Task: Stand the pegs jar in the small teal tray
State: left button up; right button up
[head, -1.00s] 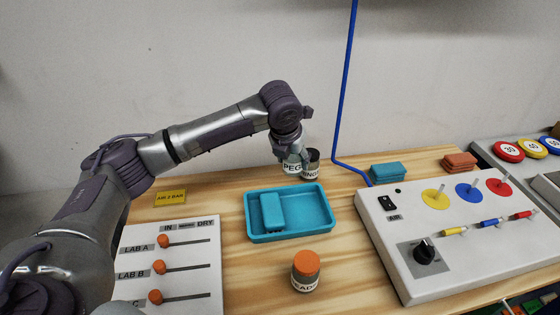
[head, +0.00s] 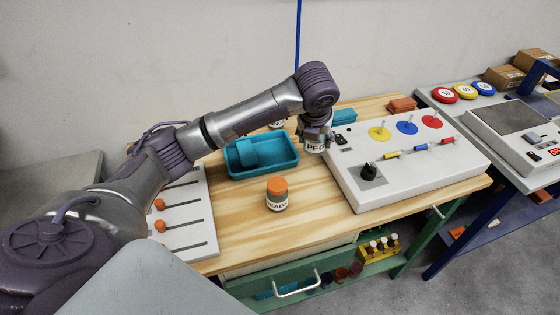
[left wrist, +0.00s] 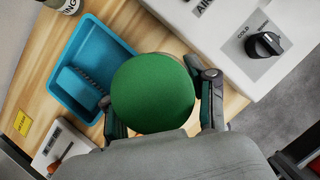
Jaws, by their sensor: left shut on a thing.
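The pegs jar (head: 316,148) is held upright in my left gripper (head: 317,135), its PEG label facing the head camera. In the left wrist view its round green lid (left wrist: 152,92) sits between the two fingers and hides much below it. The small teal tray (head: 265,173) lies on the wooden bench, left of the held jar. The jar is apart from the tray, near the left edge of the white control panel. The tray (left wrist: 112,48) holds a teal block (head: 246,152) at its left side; its right part is free. My right gripper is out of view.
An orange-lidded jar (head: 277,194) stands in front of the tray. Another jar (head: 276,125) stands behind it, partly hidden by my arm. The white panel (head: 400,165) with knobs and discs is at right. A slider board (head: 190,215) is at left.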

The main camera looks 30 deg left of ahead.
pick_arm(q)
jog(key=a+f, duration=0.2)
jog(key=a, duration=0.1)
jog(key=a+f+p, duration=0.1)
jog(key=a+f, duration=0.1)
jog(key=a, duration=0.2)
jog(key=a+f, duration=0.2)
jog(key=a, duration=0.2)
jog(key=shift+w+f+p, duration=0.25)
jog(key=shift+w+p, duration=0.05)
jog(key=shift+w, duration=0.05)
jog(key=shift+a+f, duration=0.3)
jog(key=shift+a, duration=0.15)
jog(key=shift+f, duration=0.35)
notch_tip(320, 180, down, 3)
jog(key=shift+f+p, duration=0.15)
jog(key=shift+p, duration=0.35)
jog(key=shift+f, duration=0.15)
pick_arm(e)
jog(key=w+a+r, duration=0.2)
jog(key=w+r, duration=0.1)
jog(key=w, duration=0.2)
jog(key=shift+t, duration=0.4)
